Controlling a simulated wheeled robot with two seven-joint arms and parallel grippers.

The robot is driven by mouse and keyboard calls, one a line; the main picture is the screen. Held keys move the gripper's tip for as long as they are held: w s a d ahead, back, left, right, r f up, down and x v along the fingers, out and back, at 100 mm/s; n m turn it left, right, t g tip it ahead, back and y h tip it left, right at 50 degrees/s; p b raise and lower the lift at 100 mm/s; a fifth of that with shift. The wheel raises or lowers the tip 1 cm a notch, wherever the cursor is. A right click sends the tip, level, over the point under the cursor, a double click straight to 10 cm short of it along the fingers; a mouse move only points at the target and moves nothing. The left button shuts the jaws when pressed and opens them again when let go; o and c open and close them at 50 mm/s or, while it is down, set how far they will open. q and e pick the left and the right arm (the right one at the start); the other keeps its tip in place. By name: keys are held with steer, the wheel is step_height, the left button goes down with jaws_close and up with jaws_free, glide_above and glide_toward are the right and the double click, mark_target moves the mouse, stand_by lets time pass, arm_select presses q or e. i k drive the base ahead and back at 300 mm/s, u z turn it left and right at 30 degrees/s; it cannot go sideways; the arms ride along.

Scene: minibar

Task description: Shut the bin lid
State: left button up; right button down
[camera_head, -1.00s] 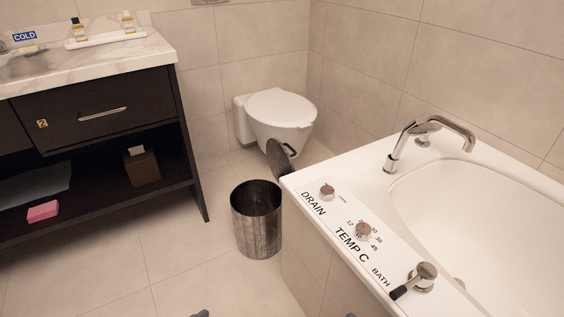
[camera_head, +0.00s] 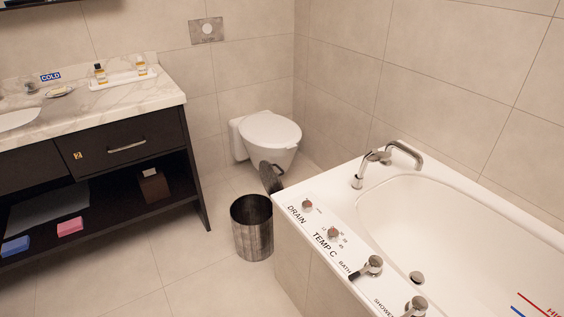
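The bin (camera_head: 253,232) is a dark, brushed metal cylinder standing upright on the tiled floor, between the vanity and the bathtub. Its top is open and its inside looks dark. The bin lid (camera_head: 269,179) is a dark disc standing raised at the back right of the bin, partly hidden by the bathtub corner. Neither of my grippers shows in the head view.
The bathtub (camera_head: 290,256) stands close on the bin's right, with knobs along its rim. The dark vanity (camera_head: 196,178) with a marble top is on the left. The toilet (camera_head: 268,136) is behind the bin. The floor in front is clear.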

mark_target(271, 182)
steer(key=z, duration=0.45)
steer(key=k, duration=0.25)
steer(key=u, duration=1.6)
steer(key=i, duration=1.45)
steer(key=z, duration=0.75)
steer(key=i, duration=1.05)
steer(key=z, duration=0.85)
steer(key=i, duration=0.45)
steer(key=u, duration=0.05)
